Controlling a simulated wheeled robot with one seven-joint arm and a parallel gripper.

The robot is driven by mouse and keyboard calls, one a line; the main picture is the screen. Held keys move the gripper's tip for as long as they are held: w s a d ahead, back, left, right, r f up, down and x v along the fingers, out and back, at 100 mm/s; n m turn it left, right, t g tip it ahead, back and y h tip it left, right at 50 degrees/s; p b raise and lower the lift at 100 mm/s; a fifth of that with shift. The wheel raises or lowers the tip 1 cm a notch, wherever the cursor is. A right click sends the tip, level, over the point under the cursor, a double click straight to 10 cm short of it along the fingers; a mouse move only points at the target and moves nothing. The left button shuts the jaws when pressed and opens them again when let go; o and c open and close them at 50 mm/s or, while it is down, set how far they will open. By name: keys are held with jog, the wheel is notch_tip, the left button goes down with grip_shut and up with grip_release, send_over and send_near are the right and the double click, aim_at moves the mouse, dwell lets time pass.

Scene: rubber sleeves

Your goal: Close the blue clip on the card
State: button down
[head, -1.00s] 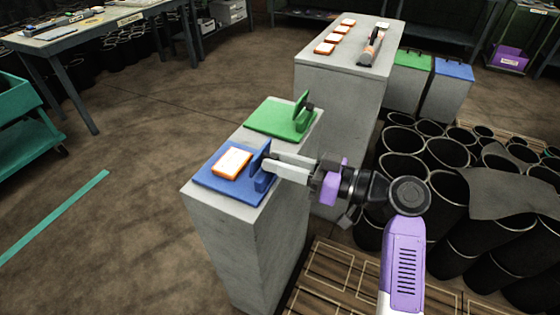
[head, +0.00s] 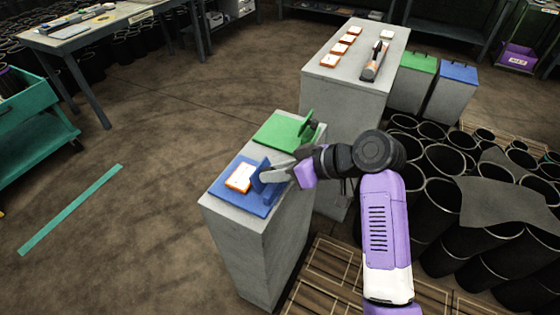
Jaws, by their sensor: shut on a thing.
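The blue clip (head: 262,205) lies on the front of a grey pedestal, a flat blue plate with a raised flap (head: 263,166) at its right side. The card (head: 239,178), white with an orange edge, lies on the plate just left of the flap. My gripper (head: 268,176) reaches in from the right, its pale fingers shut at the clip's raised flap. The fingers hide part of the flap, so the exact grip and the flap's tilt are hard to see.
A green clip (head: 278,134) with a raised flap lies behind on the same pedestal (head: 235,240). A taller grey block (head: 345,85) holds several cards and a handheld tool (head: 375,62). Black tubes (head: 440,175) crowd the right. The floor at left is open.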

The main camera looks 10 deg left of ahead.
aim_at(259, 166)
jog(key=h+p, duration=0.1)
jog(key=a+g+h+p, duration=0.1)
jog(key=h+p, duration=0.1)
jog(key=w+a+r+h+p, duration=0.1)
jog(key=p, duration=0.1)
jog(key=shift+a+g, duration=0.1)
jog(key=shift+g, duration=0.2)
jog(key=h, duration=0.1)
jog(key=a+h+p, duration=0.1)
jog(key=h, duration=0.1)
jog(key=shift+w+a+f+g, duration=0.1)
jog(key=shift+w+f+g, duration=0.05)
jog(key=shift+f+g, duration=0.25)
jog(key=shift+w+a+f+g+h+b, duration=0.1)
jog(key=shift+a+f+g+h+b, duration=0.2)
jog(key=shift+h, duration=0.25)
jog(key=shift+w+a+f+g+h+b, duration=0.1)
jog(key=shift+f+h+b, duration=0.1)
jog(key=shift+h+b, duration=0.3)
jog(key=h+b, duration=0.1)
jog(key=b, duration=0.1)
jog(key=h+b, duration=0.1)
jog(key=b, duration=0.1)
jog(key=shift+w+a+f+g, duration=0.1)
jog(key=shift+a+f+g, duration=0.25)
jog(key=shift+a+g, duration=0.05)
jog(key=shift+a+f+h+b, duration=0.15)
jog(key=shift+h+b, duration=0.4)
jog(key=shift+b, duration=0.65)
